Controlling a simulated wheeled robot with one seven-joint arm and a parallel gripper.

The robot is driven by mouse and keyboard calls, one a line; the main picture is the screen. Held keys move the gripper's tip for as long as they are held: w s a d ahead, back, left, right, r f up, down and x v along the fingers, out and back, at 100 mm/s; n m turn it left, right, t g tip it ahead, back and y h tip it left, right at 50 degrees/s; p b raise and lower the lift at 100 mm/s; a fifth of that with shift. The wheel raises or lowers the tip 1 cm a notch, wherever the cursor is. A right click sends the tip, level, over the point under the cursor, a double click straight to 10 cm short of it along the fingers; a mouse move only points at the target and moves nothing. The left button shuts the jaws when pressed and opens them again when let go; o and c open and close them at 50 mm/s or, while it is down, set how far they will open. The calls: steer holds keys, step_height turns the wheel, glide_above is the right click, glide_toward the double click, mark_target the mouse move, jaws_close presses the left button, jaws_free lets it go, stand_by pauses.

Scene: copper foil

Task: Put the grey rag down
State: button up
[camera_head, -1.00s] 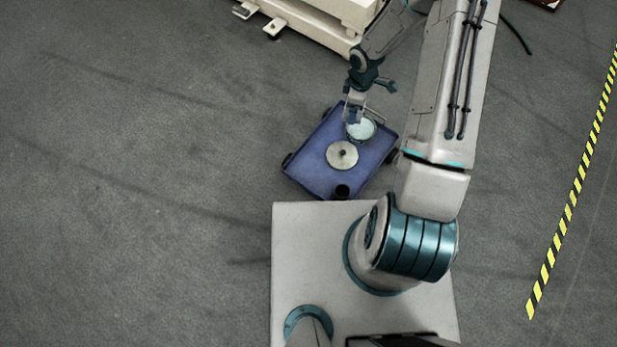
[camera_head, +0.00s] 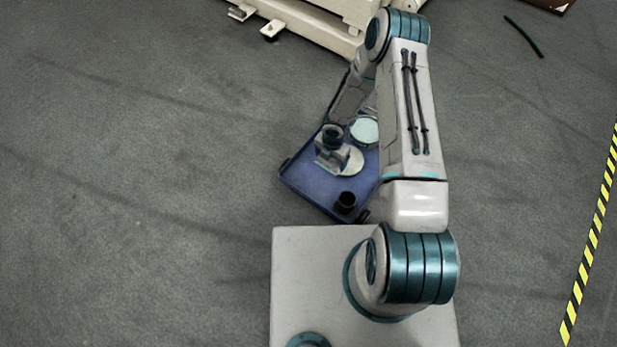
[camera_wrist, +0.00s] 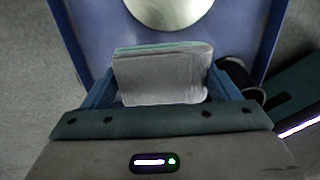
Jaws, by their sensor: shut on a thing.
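The grey rag (camera_wrist: 163,78) is a folded grey pad with a pale green upper edge in the wrist view. My gripper (camera_wrist: 165,85) is shut on it, with a blue finger at each side. In the head view, my gripper (camera_head: 328,160) is over the blue tray (camera_head: 310,186), near the pale metal disc (camera_head: 354,163). The rag cannot be told apart from the gripper there. Whether the rag touches the tray is unclear.
A pale green round dish (camera_head: 365,131) sits at the tray's far side, partly behind my arm. A black cup (camera_head: 345,201) stands near the tray's near corner. A cream machine base (camera_head: 320,28) is beyond. Open floor lies left; striped tape (camera_head: 590,240) runs at right.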

steer(key=b, duration=0.3)
glide_above(308, 178)
step_height(308, 178, down, 5)
steer(key=shift+s+f, duration=0.1)
steer(key=shift+f+b, duration=0.8)
steer(key=shift+f, duration=0.95)
steer(key=shift+f, duration=0.25)
steer(key=o, duration=1)
steer(key=shift+c, duration=0.2)
steer(key=shift+r, duration=0.1)
